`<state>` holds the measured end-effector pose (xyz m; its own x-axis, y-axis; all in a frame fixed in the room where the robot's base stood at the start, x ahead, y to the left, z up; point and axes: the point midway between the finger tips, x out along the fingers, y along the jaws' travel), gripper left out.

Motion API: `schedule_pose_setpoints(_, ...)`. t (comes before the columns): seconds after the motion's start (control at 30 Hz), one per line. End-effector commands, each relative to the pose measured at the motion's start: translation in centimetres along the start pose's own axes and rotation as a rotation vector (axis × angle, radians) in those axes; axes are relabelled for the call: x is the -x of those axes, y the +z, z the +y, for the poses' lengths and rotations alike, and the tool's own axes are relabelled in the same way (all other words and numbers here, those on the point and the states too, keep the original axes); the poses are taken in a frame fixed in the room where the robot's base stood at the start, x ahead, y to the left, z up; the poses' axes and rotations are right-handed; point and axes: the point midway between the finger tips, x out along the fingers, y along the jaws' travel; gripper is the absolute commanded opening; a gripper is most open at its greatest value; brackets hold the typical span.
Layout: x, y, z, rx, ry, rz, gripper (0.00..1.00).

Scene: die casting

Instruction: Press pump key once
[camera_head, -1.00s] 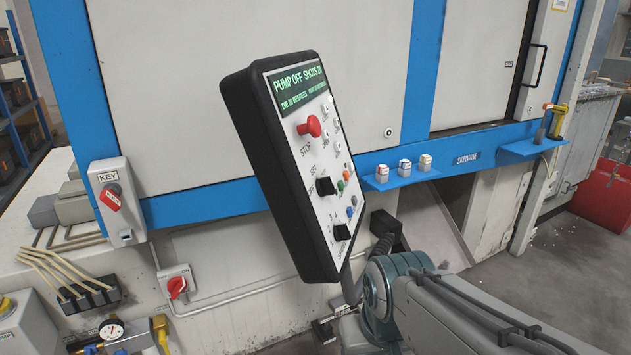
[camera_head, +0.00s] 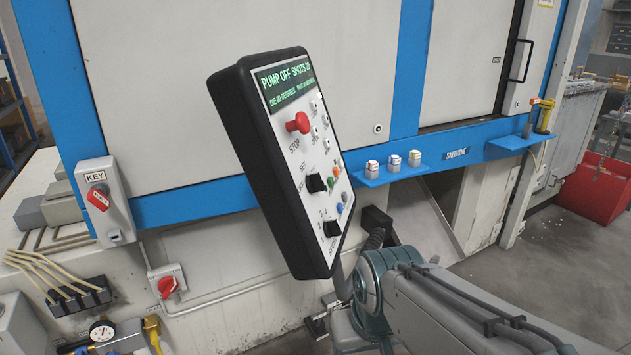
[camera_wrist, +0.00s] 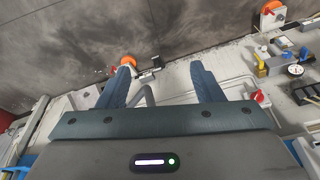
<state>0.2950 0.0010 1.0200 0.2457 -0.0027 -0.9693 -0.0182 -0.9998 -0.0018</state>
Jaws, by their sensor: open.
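A black-framed control pendant (camera_head: 250,165) stands tilted in the middle of the head view. Its green display (camera_head: 287,82) reads PUMP OFF. Below are a red STOP button (camera_head: 298,123), several small white keys (camera_head: 318,118), two black knobs and small coloured buttons. The lettering by the keys is too small to read, so I cannot tell which is the pump key. My gripper (camera_wrist: 163,82) is open and empty in the wrist view, with two blue-grey fingers apart. The pendant's face is not recognisable there. In the head view, my arm is low, right of the pendant; my fingers are not clearly visible.
A grey KEY box (camera_head: 105,201) with a red switch is on the machine's left. A red rotary switch (camera_head: 167,286) and pressure gauge (camera_head: 102,331) sit lower. A blue shelf (camera_head: 400,175) holds three small jars. A red bin (camera_head: 592,188) stands on open floor at right.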

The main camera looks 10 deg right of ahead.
Motion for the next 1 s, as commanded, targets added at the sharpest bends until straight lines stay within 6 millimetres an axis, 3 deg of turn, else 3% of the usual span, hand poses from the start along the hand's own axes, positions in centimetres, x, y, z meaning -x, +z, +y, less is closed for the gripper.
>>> schedule_pose_setpoints(0.03,0.0,0.0,0.0,0.0,0.0,0.0,0.52)
schedule_pose_setpoints(0.2,0.0,0.0,0.0,0.0,0.0,0.0,0.04)
schedule_pose_setpoints(0.23,0.0,0.0,0.0,0.0,0.0,0.0,0.0)
schedule_pose_setpoints(1.0,0.0,0.0,0.0,0.0,0.0,0.0,0.0)
